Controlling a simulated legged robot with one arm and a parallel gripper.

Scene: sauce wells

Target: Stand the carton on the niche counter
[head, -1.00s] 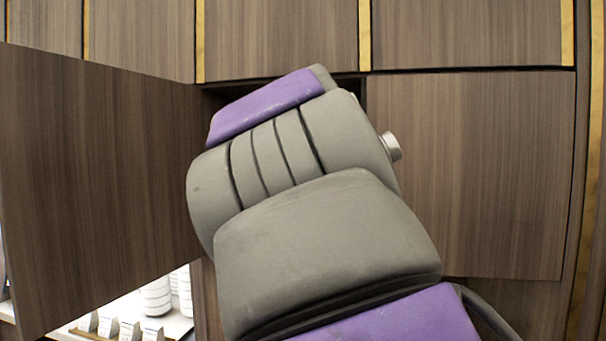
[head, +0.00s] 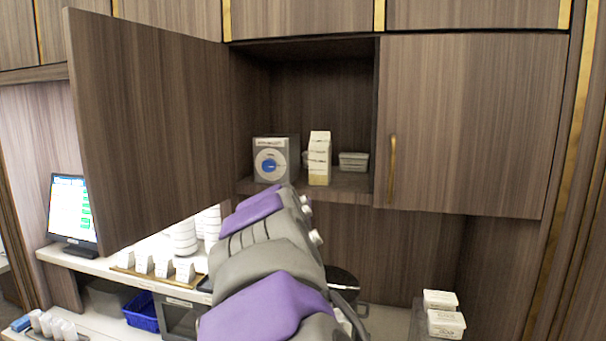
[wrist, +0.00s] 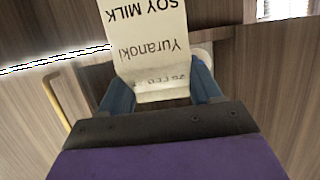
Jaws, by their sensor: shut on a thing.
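In the wrist view, a white carton (wrist: 148,45) with "Yuranoki" and "SOY MILK" printed on it sits between the two blue fingers of my gripper (wrist: 163,92). The gripper is shut on it. The print appears upside down in this view. In the head view my arm rises through the middle and hides my gripper. A white and cream carton (head: 319,160) stands upright on the shelf of the open cupboard, beyond my arm. I cannot tell whether it is the held one. The counter (head: 95,265) runs below at left, partly behind my arm.
The open cupboard door (head: 150,130) stands out at left. A grey box with a blue disc (head: 270,160) and a lidded tub (head: 353,161) flank the shelf carton. A monitor (head: 73,210), white cups (head: 184,238) and a blue basket (head: 141,312) are at left. White tubs (head: 446,323) stand lower right.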

